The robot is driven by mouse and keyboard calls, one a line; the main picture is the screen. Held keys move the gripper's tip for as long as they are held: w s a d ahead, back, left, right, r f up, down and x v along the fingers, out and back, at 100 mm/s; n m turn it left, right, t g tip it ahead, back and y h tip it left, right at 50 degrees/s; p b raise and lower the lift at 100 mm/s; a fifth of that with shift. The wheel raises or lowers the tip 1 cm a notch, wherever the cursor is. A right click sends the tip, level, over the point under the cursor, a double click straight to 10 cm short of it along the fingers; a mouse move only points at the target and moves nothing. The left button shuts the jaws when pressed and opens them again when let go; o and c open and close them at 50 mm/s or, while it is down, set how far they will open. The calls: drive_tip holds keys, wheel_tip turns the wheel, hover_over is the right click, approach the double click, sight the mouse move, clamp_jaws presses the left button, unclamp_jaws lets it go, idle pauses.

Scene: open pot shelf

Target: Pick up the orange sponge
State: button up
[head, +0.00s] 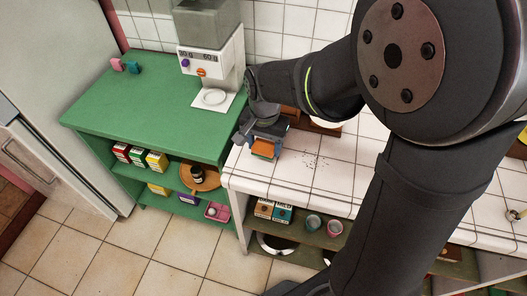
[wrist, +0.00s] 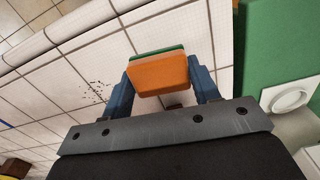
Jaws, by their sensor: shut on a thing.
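The orange sponge (head: 264,148) is in my gripper (head: 262,143), over the left end of the white tiled counter in the head view. In the wrist view the sponge (wrist: 160,76) shows an orange body with a green layer along its far edge. The two blue fingers of my gripper (wrist: 162,88) are shut on its left and right sides. I cannot tell for sure how far the sponge is above the tiles.
The white tiled counter (head: 300,177) has dark crumbs (head: 317,162) right of the gripper. A green shelf unit (head: 140,105) stands to the left, with a dispenser (head: 212,60) on top. Boxes (head: 272,211) and cups (head: 313,222) sit on the shelf below the counter.

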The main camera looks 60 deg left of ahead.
drive_tip(key=w+d+r, duration=0.6)
drive_tip(key=w+d, duration=0.1)
drive_tip(key=w, duration=0.1)
drive_tip(key=shift+w+d+r, duration=0.25)
drive_tip(key=shift+d, duration=0.1)
